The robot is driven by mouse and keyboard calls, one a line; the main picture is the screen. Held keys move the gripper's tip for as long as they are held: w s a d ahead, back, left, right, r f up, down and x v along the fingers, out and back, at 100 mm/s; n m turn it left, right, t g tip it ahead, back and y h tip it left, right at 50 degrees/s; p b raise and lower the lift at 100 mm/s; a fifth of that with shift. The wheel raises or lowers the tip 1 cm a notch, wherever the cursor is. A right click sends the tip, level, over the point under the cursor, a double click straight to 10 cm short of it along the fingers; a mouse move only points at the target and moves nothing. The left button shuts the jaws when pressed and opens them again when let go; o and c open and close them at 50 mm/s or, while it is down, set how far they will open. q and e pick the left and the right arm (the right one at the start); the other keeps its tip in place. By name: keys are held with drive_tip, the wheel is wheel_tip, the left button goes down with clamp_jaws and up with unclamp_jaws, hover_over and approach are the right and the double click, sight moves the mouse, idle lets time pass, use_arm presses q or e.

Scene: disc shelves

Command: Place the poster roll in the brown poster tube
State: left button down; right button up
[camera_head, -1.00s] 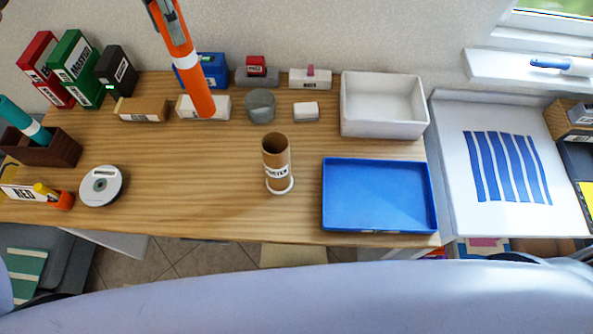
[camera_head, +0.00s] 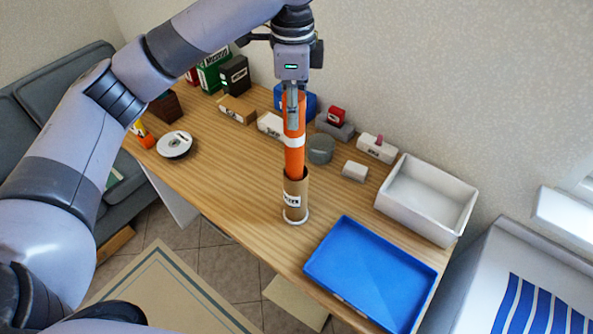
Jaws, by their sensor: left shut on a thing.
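The poster roll (camera_head: 294,151) is an orange cylinder with a white band. It stands upright in line with the brown poster tube (camera_head: 296,187), and its lower end appears to be inside the tube's mouth. The tube stands upright on the wooden table with a white ring at its base and a label on its side. My left gripper (camera_head: 292,108) points down and is shut on the upper end of the roll. My right gripper is not in view.
A blue tray (camera_head: 371,271) lies right of the tube, with a white bin (camera_head: 418,208) behind it. A grey round container (camera_head: 321,148) and small boxes stand behind the tube. A disc spindle (camera_head: 174,145) is at the left. The table (camera_head: 225,166) between is clear.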

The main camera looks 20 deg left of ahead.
sight(295, 158)
use_arm(q)
drive_tip(key=f+p, duration=0.1)
drive_tip(key=f, duration=0.8)
drive_tip(key=shift+s+d+p, duration=0.15)
drive_tip(key=shift+d+p, duration=0.05)
drive_tip(key=shift+p, duration=0.2)
drive_tip(key=shift+f, duration=0.3)
wheel_tip(295, 158, down, 4)
drive_tip(key=shift+f+p, duration=0.1)
drive_tip(key=shift+p, duration=0.35)
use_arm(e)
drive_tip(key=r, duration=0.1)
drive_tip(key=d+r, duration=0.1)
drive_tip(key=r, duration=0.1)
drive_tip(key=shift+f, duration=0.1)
use_arm(q)
drive_tip(key=c, duration=1.6)
unclamp_jaws()
drive_tip(key=o, duration=0.4)
drive_tip(key=shift+o, duration=0.2)
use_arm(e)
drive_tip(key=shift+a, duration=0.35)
